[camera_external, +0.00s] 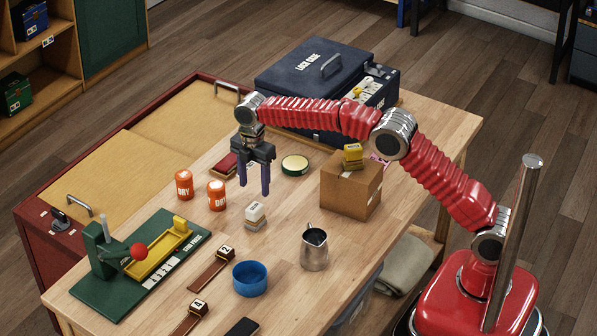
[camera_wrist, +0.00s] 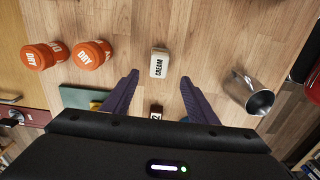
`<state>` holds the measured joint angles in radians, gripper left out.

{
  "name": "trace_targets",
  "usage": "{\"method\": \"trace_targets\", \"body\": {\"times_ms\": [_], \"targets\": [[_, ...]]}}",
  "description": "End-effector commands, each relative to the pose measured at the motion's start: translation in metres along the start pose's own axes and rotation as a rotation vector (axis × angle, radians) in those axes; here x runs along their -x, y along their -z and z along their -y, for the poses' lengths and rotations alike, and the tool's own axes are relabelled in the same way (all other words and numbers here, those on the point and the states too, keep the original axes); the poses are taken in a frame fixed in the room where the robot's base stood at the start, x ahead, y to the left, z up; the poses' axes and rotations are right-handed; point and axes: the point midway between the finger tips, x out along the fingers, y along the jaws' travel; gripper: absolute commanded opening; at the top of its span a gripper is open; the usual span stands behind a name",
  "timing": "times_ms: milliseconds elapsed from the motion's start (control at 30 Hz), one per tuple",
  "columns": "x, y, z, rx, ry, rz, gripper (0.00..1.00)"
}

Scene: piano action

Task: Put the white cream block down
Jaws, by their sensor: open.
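The white cream block (camera_external: 256,214) rests on the wooden table, in the open middle area. In the wrist view the white block (camera_wrist: 159,63) shows its face with the word CREAM, just beyond the space between my fingertips. My gripper (camera_external: 255,188) points down above the table, behind and above the block in the external view. Its two purple fingers are spread apart with nothing between them; they also show in the wrist view (camera_wrist: 160,78). The block appears clear of both fingers.
Two orange DRY jars (camera_external: 217,195) stand left of the block. A metal pitcher (camera_external: 314,248) is to its right, and a blue bowl (camera_external: 250,278) is in front. A cardboard box (camera_external: 351,186) and green press (camera_external: 125,262) stand farther off. Bare table surrounds the block.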

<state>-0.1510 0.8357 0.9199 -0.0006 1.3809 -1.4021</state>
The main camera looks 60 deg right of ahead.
Motion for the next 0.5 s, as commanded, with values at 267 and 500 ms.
{"method": "trace_targets", "body": {"times_ms": [267, 500], "targets": [[0.049, -0.015, 0.026, -0.142, -0.047, -0.011, 0.53], [0.093, -0.032, 0.062, -0.307, -0.095, -0.028, 0.53]]}}
